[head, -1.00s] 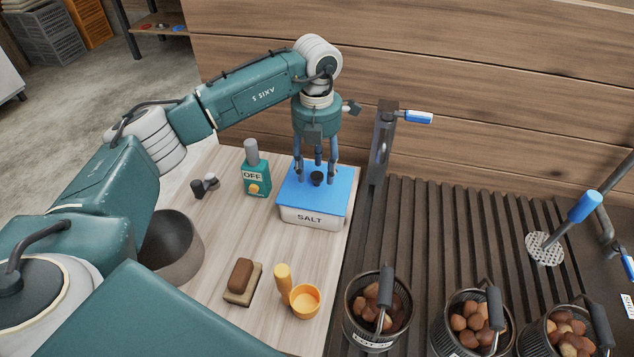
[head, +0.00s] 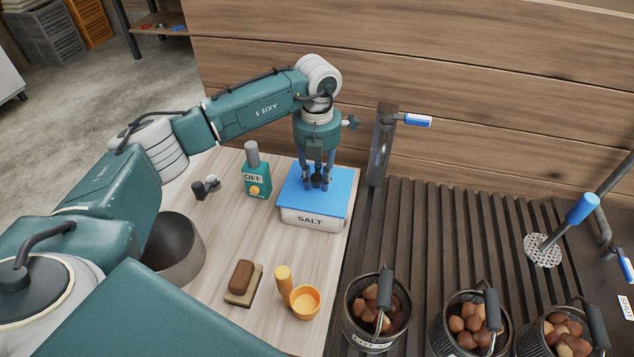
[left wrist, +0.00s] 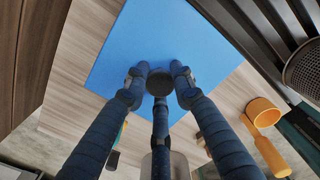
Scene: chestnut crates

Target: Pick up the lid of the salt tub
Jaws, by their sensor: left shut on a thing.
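The salt tub (head: 311,220) is a white box marked SALT on the pale wooden table in the head view. Its flat blue lid (head: 333,200) lies on top, with a small dark knob at its middle. My left gripper (head: 317,184) points straight down over the lid, its fingers shut around the knob. In the left wrist view the fingertips (left wrist: 158,84) close on the dark knob, with the blue lid (left wrist: 150,40) beneath. The lid appears to rest on the tub. My right gripper is not in view.
A green OFF bottle (head: 257,180) stands left of the tub. A brush (head: 242,280) and an orange scoop (head: 304,302) lie in front. Baskets of chestnuts (head: 376,310) stand on the dark slatted surface at right. An upright post with a blue handle (head: 417,121) is close behind right.

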